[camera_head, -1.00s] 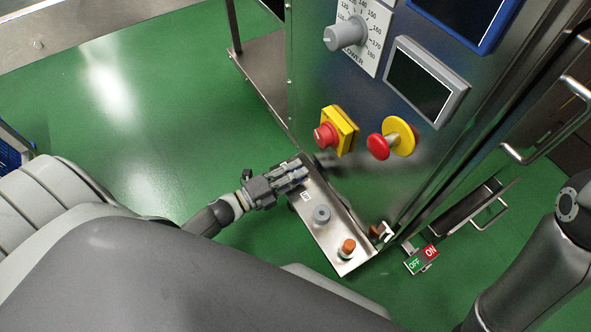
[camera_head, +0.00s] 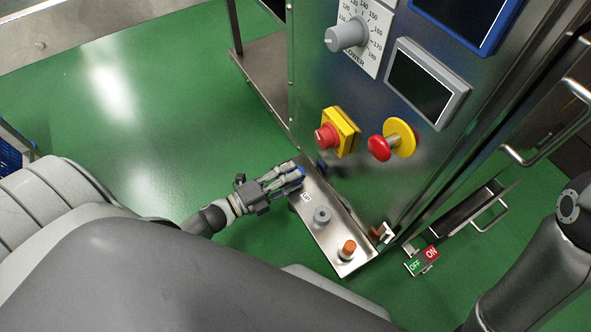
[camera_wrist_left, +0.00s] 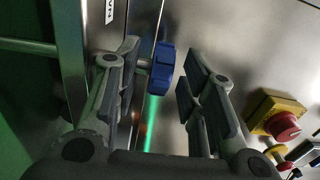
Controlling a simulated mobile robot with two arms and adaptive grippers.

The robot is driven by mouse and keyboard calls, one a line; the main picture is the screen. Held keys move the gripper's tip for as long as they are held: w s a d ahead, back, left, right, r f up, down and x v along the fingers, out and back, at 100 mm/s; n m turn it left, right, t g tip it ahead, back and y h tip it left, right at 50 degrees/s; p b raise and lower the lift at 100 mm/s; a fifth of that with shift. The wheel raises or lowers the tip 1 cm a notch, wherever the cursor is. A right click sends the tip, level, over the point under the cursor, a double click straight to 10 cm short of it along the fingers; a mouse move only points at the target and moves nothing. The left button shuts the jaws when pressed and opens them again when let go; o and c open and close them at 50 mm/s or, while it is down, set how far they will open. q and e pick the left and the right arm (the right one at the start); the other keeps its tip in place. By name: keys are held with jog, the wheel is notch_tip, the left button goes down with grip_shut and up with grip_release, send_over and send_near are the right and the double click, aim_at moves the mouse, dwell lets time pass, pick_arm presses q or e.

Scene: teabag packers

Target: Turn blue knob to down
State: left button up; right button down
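The blue knob (camera_wrist_left: 163,68) shows in the left wrist view, between and beyond my finger tips. It also shows in the head view (camera_head: 300,172), partly hidden by the fingers, at the back end of a low metal panel (camera_head: 327,235). My left gripper (camera_head: 290,180) is open, its fingers spread on either side of the knob; in the left wrist view (camera_wrist_left: 160,72) the left finger is closer to the knob and a gap shows on the right. Contact cannot be told. My right gripper is out of view.
Green floor (camera_head: 150,130) lies open to the left.

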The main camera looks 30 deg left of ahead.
pick_arm(q)
jog(key=v, duration=0.9)
jog(key=shift+s+a, duration=0.2)
jog(key=shift+s, duration=0.15)
